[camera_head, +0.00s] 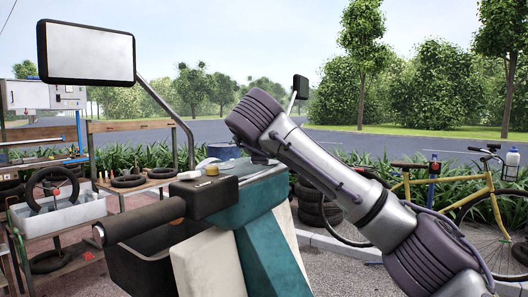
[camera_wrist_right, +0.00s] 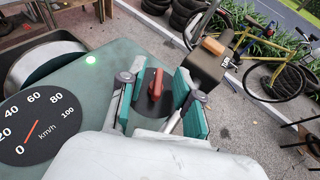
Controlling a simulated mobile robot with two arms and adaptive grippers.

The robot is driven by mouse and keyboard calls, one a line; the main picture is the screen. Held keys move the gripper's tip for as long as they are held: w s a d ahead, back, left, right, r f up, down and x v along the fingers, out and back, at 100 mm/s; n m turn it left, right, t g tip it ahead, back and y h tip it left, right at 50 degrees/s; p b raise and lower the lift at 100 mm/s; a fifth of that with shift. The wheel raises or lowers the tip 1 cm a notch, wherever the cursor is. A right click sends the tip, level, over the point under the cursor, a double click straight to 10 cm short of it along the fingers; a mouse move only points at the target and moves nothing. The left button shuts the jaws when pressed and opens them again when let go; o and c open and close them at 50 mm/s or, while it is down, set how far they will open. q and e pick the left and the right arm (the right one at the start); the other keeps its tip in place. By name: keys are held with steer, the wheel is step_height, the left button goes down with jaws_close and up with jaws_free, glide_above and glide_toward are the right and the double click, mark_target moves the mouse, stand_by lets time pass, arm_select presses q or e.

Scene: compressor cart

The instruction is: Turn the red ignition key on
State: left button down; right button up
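The red ignition key (camera_wrist_right: 156,83) stands on a round black disc on the green dashboard panel (camera_wrist_right: 75,85) in the right wrist view. Its grip runs roughly up and down the picture. My right gripper (camera_wrist_right: 158,88) is open, with one teal-padded finger on each side of the key and a visible gap on both sides. The tips' height relative to the key is hard to tell. In the head view my right arm hides the key and most of the gripper. My left gripper is in neither view.
In the head view, a handlebar grip (camera_head: 140,220) and a mirror (camera_head: 88,53) stand to the left; a yellow bicycle (camera_head: 455,205) is at the right.

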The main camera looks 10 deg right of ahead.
steer(key=v, duration=1.2)
